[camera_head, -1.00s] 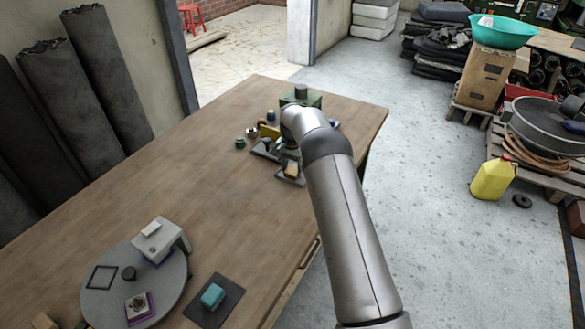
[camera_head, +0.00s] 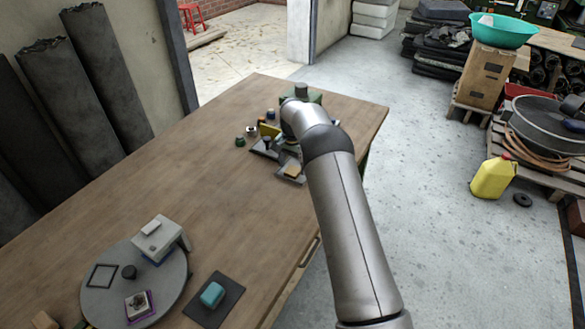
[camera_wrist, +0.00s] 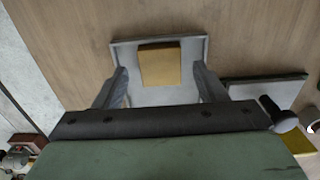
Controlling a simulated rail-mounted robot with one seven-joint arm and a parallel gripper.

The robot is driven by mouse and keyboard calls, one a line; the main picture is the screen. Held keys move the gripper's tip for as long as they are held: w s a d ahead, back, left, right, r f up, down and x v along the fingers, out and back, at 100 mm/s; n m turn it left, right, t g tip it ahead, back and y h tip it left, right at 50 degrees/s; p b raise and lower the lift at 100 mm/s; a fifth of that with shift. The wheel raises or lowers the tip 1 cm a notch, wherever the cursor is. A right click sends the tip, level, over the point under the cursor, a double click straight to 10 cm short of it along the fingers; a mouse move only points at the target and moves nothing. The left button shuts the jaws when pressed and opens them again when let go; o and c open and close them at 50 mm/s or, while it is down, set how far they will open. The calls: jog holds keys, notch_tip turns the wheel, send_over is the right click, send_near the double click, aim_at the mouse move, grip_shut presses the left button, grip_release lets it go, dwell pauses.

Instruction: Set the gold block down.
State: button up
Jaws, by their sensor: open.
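The gold block (camera_wrist: 160,64) lies on a grey square tray (camera_wrist: 126,50) with a low rim, near the rim's far side in the wrist view. The block also shows at the far end of the table in the head view (camera_head: 292,172). My gripper (camera_wrist: 161,82) is open, with one finger to each side of the block. Clear gaps show between the fingers and the block, and the tray floor shows around it. In the head view my arm hides much of the gripper.
A second grey tray (camera_wrist: 270,88) is to the right, with a dark knobbed part (camera_wrist: 278,113) and another yellow piece (camera_wrist: 299,143) nearby. A green box (camera_head: 313,99) stands behind my wrist. The middle of the wooden table (camera_head: 190,180) is clear.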

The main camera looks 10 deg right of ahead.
aim_at(293, 170)
jog(key=s+r+n, duration=0.1)
jog(key=s+r, duration=0.3)
jog(key=r, duration=0.5)
jog(key=s+r+n, duration=0.1)
jog(key=s+r, duration=0.2)
jog(key=r, duration=0.5)
jog(key=s+r+n, duration=0.1)
jog(key=s+r, duration=0.1)
jog(key=s, duration=0.6)
jog(key=s+r+n, duration=0.1)
jog(key=s+r, duration=0.2)
jog(key=s, duration=0.5)
jog(key=s+f+n, duration=0.2)
jog(key=s, duration=1)
jog(key=s+d+f+n, duration=0.1)
jog(key=s+f+n, duration=0.1)
jog(key=s, duration=1)
jog(key=shift+s+f+b, duration=0.35)
jog(key=shift+f+b, duration=0.05)
jog(key=shift+f, duration=0.35)
